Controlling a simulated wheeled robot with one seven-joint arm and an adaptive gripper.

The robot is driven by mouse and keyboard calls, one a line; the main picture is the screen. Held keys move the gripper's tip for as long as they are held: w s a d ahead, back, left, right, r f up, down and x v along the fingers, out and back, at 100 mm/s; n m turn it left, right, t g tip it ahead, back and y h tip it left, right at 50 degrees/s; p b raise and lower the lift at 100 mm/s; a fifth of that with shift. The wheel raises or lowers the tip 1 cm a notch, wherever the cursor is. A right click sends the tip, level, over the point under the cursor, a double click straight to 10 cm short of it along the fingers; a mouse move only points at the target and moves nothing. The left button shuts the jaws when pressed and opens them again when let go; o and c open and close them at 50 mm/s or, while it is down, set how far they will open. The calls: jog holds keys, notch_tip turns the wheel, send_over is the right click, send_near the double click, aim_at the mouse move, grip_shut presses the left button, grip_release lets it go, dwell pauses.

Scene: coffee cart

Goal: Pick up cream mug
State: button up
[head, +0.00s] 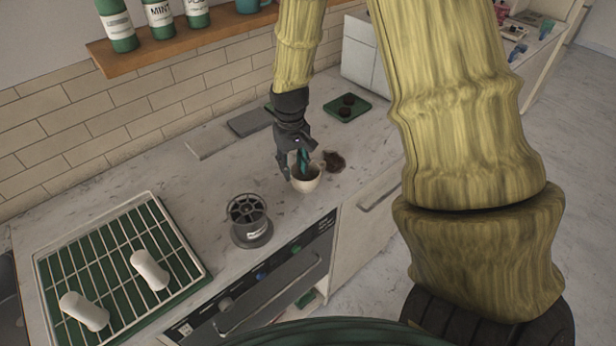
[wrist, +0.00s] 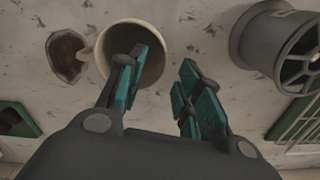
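The cream mug (head: 307,182) stands upright on the marble counter (head: 232,165), right of the grey machine part. In the wrist view the mug (wrist: 156,72) is seen from above, with its handle (wrist: 86,55) toward the left. My gripper (head: 293,168) is at the mug, pointing down. In the wrist view my gripper (wrist: 160,85) has its teal fingers spread apart. One finger overlaps the mug's opening and the other is outside the mug, to its right, with the mug's wall between them. I cannot tell whether either finger touches the wall.
A grey cylindrical grinder-like device (head: 249,220) stands close left of the mug. A dark brown patch or small dish (head: 334,160) lies by the handle. A green tray (head: 347,108) with dark round items is behind.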

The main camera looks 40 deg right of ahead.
aim_at(294, 176)
jog(key=shift+w+f+p, duration=0.15)
jog(key=shift+f+p, duration=0.9)
jog(key=shift+f, duration=1.3)
grip_shut()
